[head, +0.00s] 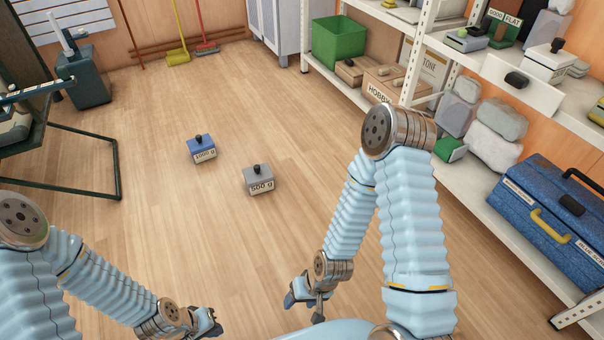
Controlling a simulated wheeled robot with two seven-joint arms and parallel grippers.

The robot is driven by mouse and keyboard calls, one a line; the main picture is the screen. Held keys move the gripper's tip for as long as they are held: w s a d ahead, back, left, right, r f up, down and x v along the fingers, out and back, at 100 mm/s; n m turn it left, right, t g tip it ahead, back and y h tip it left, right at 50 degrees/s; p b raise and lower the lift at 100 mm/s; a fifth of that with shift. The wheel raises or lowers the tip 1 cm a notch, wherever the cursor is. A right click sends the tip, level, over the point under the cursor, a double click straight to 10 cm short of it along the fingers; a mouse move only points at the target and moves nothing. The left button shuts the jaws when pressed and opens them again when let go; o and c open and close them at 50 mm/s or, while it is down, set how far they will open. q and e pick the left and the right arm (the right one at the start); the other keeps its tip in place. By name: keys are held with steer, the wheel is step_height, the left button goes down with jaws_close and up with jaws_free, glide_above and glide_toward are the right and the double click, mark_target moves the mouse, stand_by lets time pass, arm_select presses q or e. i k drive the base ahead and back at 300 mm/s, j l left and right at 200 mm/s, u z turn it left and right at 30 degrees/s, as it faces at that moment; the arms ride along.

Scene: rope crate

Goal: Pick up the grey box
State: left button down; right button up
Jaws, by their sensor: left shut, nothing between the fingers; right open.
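The grey box (257,179) sits upright on the wooden floor near the middle of the head view. It has a dark knob on top and a white label reading 500 g. My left gripper (212,327) is at the bottom edge, shut and empty, nearer to me than the box. My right gripper (304,304) is open and empty, below and to the right of the box in the picture. Both grippers are apart from the box.
A blue box (200,146) labelled 1000 g sits just beyond and left of the grey one. White shelves (459,50) with stones, cartons and a blue toolbox (545,211) line the right. A dark-framed stand (118,168) is at the left. The floor around the boxes is clear.

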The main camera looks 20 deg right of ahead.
mark_target(259, 179)
steer(key=z, duration=0.25)
steer(key=i+j+z, duration=0.1)
steer(key=j, duration=0.25)
steer(key=i+j+z, duration=0.1)
steer(key=i+j, duration=0.2)
steer(key=i+j+z, duration=0.15)
steer(key=j, duration=0.25)
steer(key=i+j+z, duration=0.1)
steer(key=j, duration=0.25)
steer(key=i+j+z, duration=0.1)
steer(key=j, duration=0.3)
steer(key=i+j+z, duration=0.1)
steer(key=i+j, duration=0.15)
steer(key=j, duration=0.15)
steer(key=i+j+z, duration=0.1)
steer(key=j, duration=0.3)
